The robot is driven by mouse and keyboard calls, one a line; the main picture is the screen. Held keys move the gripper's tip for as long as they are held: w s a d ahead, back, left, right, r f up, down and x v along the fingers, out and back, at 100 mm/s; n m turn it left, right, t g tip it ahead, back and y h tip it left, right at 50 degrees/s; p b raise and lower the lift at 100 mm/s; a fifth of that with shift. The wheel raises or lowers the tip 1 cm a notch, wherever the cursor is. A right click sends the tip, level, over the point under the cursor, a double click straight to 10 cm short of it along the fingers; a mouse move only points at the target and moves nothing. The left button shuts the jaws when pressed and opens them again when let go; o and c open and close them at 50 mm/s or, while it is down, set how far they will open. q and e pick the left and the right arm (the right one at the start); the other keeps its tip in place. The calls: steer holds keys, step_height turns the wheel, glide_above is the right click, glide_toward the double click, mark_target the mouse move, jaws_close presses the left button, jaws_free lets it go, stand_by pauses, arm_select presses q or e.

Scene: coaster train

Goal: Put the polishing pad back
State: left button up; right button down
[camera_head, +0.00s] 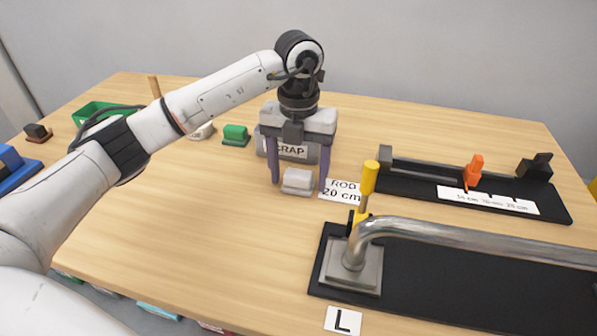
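A small pale grey-white block (298,181), which looks like the polishing pad, rests on the wooden table. My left gripper (299,186) points down over it. Its two purple-grey fingers are wide apart, one on each side of the block, with gaps visible. A green-topped block (235,133) and a small whitish piece (203,131) lie further back to the left; the whitish piece is partly behind my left arm. I cannot tell a marked place for the pad. My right gripper is not in view.
A grey box labelled SCRAP (290,152) stands right behind the fingers. A "ROD 20 cm" card (342,191), a yellow-handled clamp (369,178) and a bent metal tube (440,232) are close on the right. A black gauge (410,183) stands behind them. The table's front left is clear.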

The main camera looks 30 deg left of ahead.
mark_target(298, 172)
arm_select(q)
step_height(298, 172, up, 12)
steer(key=shift+r+p, duration=0.2)
steer(key=shift+p, duration=0.2)
stand_by(0.7)
